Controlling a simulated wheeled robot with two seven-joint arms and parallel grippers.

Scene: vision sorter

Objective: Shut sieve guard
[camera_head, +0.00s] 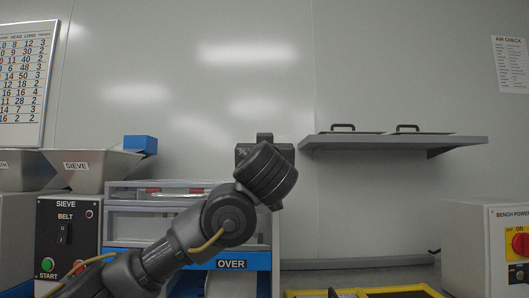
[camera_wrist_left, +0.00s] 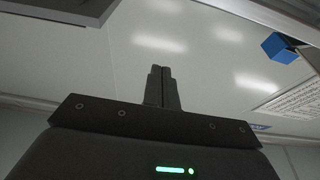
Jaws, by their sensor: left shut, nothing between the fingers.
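The sieve unit (camera_head: 122,222) stands behind my left arm in the head view, with grey frames, clear panels and a blue "OVER" strip (camera_head: 231,264) below. Its guard cannot be told apart surely from the frames, and my arm covers much of the front. My left gripper (camera_head: 265,138) is raised in front of the unit's upper right side, its fingers mostly hidden behind the wrist. In the left wrist view its fingers (camera_wrist_left: 163,86) are together with nothing between them, against the pale wall. My right gripper is in neither view.
A sieve hopper (camera_head: 92,170) with a blue block (camera_head: 140,144) at its rim is at left, above a control box (camera_head: 68,236) with a green start button. A shelf (camera_head: 392,143) holds two handled lids. A bench power box (camera_head: 486,245) stands right. A yellow-edged tray (camera_head: 365,292) is at the bottom.

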